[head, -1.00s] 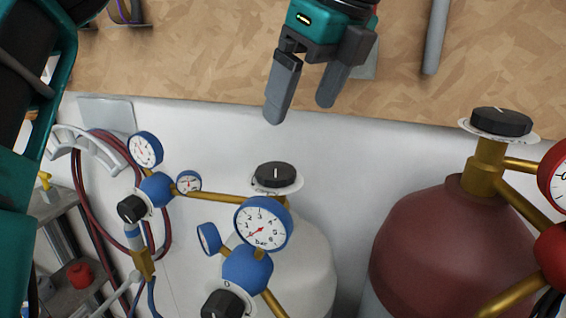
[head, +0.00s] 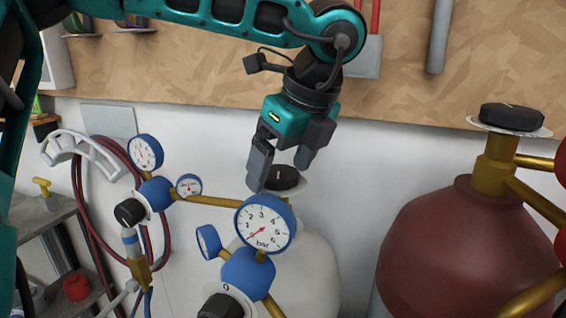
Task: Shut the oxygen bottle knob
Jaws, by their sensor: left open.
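A white gas bottle (head: 315,262) stands at the lower middle, with a black knob (head: 285,178) on a pale disc on top. A dark red bottle (head: 440,250) stands at the right, with its own black knob (head: 512,117). I cannot read which bottle is the oxygen one. My left gripper (head: 282,180) is open and points down at the white bottle's knob. Its fingers are at the knob's height in the picture, and one finger covers the knob's left part. I cannot tell whether they touch it. My right gripper is not in view.
Blue regulators with gauges (head: 263,225) stand in front of the white bottle, with black knobs (head: 130,212) on them. Red hoses hang on a white holder (head: 78,150) at the left. A shelf (head: 50,215) with a red item stands at the far left. A wooden board (head: 400,90) backs the scene.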

